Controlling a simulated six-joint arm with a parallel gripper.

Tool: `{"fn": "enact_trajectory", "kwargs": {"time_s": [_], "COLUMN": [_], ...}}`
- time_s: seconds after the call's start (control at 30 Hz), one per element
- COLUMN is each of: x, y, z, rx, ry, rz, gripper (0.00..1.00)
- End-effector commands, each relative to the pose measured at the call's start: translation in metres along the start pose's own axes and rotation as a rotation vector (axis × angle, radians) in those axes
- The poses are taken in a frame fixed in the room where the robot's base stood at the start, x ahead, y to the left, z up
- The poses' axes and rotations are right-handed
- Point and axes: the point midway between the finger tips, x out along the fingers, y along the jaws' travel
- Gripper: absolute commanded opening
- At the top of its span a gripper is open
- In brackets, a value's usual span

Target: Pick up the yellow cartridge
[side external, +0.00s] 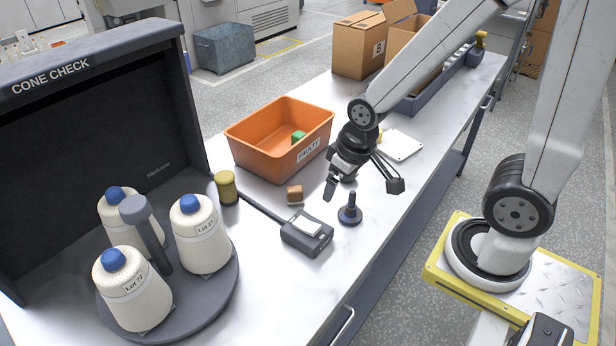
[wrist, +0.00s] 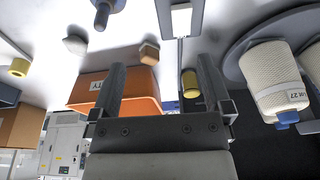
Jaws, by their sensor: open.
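A dull yellow cylinder (side external: 226,188) stands upright on the bench beside the dark booth, left of the orange bin; it also shows in the wrist view (wrist: 190,84), near one fingertip in the picture. A second, brighter yellow piece (wrist: 19,67) is at the left of the wrist view; in the side view it is mostly hidden behind my arm. I cannot tell which is the cartridge. My gripper (side external: 363,186) is open, pointing down above the bench near the dark knobbed peg (side external: 350,210). Nothing shows between its fingers (wrist: 160,68).
An orange bin (side external: 265,168) holds a green block (side external: 298,137). A brown block (side external: 295,195) and grey scale-like device (side external: 307,234) lie on the bench. A turntable (side external: 215,300) with several thread cones is at left. Boxes (side external: 358,48) stand at the back.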

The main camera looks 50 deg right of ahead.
Motion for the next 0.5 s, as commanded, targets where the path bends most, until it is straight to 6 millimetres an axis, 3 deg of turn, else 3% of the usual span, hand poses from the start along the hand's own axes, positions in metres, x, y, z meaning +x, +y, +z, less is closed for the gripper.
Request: {"fn": "enact_trajectory", "kwargs": {"time_s": [0.27, 0.5], "x": [0.009, 0.021], "y": [-0.010, -0.029], "z": [-0.007, -0.023], "rx": [0.236, 0.577], "ry": [-0.064, -0.155], "rz": [-0.069, -0.181], "gripper": [1.00, 1.00]}}
